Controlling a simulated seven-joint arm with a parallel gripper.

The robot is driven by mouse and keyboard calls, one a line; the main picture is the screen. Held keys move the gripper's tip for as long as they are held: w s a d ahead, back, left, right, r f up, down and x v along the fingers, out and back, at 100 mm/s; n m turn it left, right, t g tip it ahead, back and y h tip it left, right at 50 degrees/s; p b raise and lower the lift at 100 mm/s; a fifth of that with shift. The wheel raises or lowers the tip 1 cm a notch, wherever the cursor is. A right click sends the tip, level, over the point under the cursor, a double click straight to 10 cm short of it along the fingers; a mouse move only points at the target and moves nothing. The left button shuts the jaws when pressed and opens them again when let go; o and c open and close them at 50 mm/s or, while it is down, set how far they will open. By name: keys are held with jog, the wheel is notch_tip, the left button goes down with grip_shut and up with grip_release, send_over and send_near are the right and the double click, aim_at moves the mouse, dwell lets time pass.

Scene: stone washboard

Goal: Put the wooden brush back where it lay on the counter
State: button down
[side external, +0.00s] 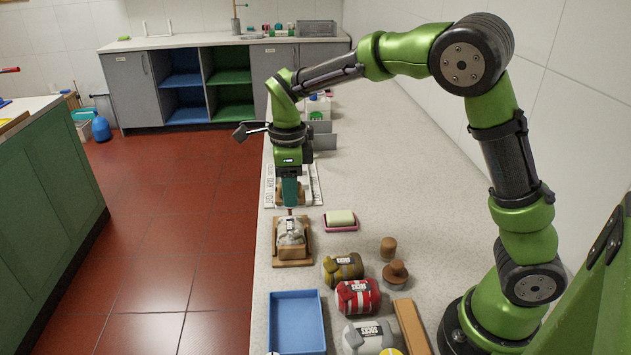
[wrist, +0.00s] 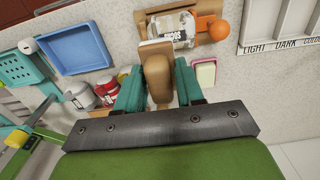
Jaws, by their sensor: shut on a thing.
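The wooden brush (wrist: 157,72) is between the two teal fingers of my gripper (wrist: 159,88) in the wrist view, with its rounded wooden body toward the camera. My gripper (side external: 290,203) is shut on it, above the counter (side external: 345,180). In the side view my gripper hides much of the brush. Just in front of it in that view is a wooden washboard (side external: 293,263) with a pale sock bundle (side external: 291,232) on it. The bundle also shows in the wrist view (wrist: 172,24). I cannot tell whether the brush touches anything below.
A pink soap dish (side external: 341,228) stands right of the washboard. Olive (side external: 342,268), red striped (side external: 358,296) and grey (side external: 368,338) sock bundles lie nearer, beside a blue tray (side external: 297,325).

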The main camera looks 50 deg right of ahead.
jog(key=s+d+f, duration=0.3)
jog(key=s+d, duration=0.1)
jog(key=d, duration=0.1)
jog(key=s+d+f, duration=0.3)
jog(key=s+d, duration=0.1)
jog(key=d, duration=0.1)
jog(key=s+d+f, duration=0.3)
jog(key=s+d, duration=0.1)
jog(key=d, duration=0.1)
jog(key=shift+s+d, duration=0.15)
jog(key=shift+d, duration=0.25)
jog(key=shift+w+d, duration=0.2)
jog(key=shift+w, duration=0.15)
jog(key=w+d, duration=0.2)
jog(key=w, duration=0.3)
jog(key=w+d+f, duration=0.1)
jog(key=w, duration=0.3)
jog(key=w+d, duration=0.2)
jog(key=w, duration=0.3)
jog(key=shift+w+d+f, duration=0.25)
jog(key=shift+w+d, duration=0.05)
jog(key=shift+f, duration=1.7)
